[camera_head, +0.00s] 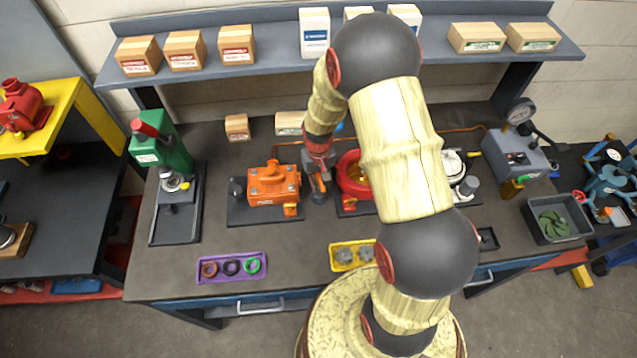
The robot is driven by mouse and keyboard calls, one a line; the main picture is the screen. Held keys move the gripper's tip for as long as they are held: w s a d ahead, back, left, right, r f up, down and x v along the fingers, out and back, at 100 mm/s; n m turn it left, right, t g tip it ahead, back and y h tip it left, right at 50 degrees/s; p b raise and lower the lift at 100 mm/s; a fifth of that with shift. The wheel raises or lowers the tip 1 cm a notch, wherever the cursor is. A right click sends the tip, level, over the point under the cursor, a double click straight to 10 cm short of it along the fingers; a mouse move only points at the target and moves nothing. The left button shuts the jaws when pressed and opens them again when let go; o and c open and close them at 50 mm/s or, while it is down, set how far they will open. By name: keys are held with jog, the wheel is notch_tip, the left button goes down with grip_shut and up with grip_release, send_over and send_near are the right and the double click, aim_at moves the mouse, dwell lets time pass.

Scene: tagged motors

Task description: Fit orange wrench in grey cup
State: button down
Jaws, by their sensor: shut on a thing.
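My gripper (319,186) points down over the middle of the bench, between the orange motor (268,184) and the red motor (351,184). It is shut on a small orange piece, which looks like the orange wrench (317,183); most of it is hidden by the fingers. I cannot tell the grey cup for certain: dark grey round parts show beside the orange motor (237,188) and by the white motor (468,186). Whether the wrench touches anything below is too small to tell.
A green press (163,150) stands at left. A purple tray (231,268) with rings and a yellow tray (345,257) lie along the front. A gauge unit (514,155) and a grey bin (556,218) stand at right. Boxes line the shelf (280,52). My arm hides the middle right.

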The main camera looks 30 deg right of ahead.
aim_at(318, 176)
jog(key=shift+f+b, duration=0.6)
jog(key=shift+f, duration=0.3)
jog(key=c, duration=1.8)
grip_release()
jog(key=shift+r, duration=0.1)
jog(key=shift+r+p, duration=1.9)
jog(key=shift+r, duration=1.1)
notch_tip(318, 176, up, 12)
jog(key=shift+f, duration=0.1)
